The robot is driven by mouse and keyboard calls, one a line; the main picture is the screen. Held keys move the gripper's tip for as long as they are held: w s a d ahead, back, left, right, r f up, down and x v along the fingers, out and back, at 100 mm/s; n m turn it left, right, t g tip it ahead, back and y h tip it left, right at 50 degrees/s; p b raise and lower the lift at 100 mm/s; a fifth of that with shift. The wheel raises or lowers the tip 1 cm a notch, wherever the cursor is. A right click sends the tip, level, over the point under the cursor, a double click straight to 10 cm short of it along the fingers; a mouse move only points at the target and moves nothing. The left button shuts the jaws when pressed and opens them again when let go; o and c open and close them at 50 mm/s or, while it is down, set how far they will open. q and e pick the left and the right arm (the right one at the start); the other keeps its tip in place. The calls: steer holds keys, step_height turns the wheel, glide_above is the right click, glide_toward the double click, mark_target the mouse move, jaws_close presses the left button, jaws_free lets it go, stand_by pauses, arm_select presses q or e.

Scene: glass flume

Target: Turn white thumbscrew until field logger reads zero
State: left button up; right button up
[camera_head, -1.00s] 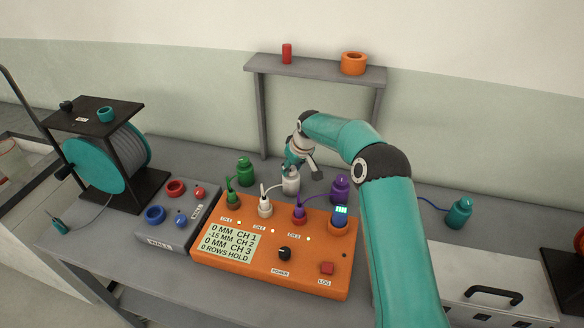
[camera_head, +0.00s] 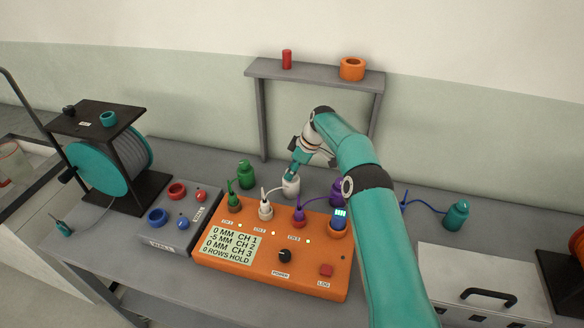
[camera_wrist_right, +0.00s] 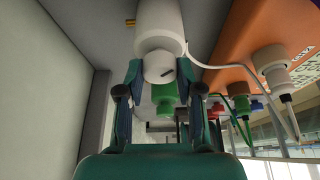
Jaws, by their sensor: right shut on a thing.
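The orange field logger (camera_head: 272,252) sits on the bench; its screen (camera_head: 231,243) reads 0 MM CH 1, -5 MM CH 2, 0 MM CH 3 and 0 ROWS HOLD. The white bottle-shaped sensor (camera_head: 291,187) stands behind it, cabled to the white plug (camera_head: 265,208). My right gripper (camera_head: 291,174) is at the top of this sensor. In the right wrist view the right gripper (camera_wrist_right: 158,78) has its fingers on either side of the white thumbscrew (camera_wrist_right: 158,67), shut on it. The screw carries a dark mark. My left gripper is not in view.
A green sensor (camera_head: 246,174) stands left of the white one and a purple sensor (camera_head: 337,190) right of it, partly behind my arm. A teal sensor (camera_head: 456,215) stands farther right. A shelf (camera_head: 312,73) stands behind. A grey box with rings (camera_head: 176,222) is at left.

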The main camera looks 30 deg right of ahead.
stand_by(0.3)
steer(key=o, duration=1.2)
steer(key=shift+c, duration=0.2)
steer(key=v, duration=1.2)
steer(key=shift+w+f, duration=0.1)
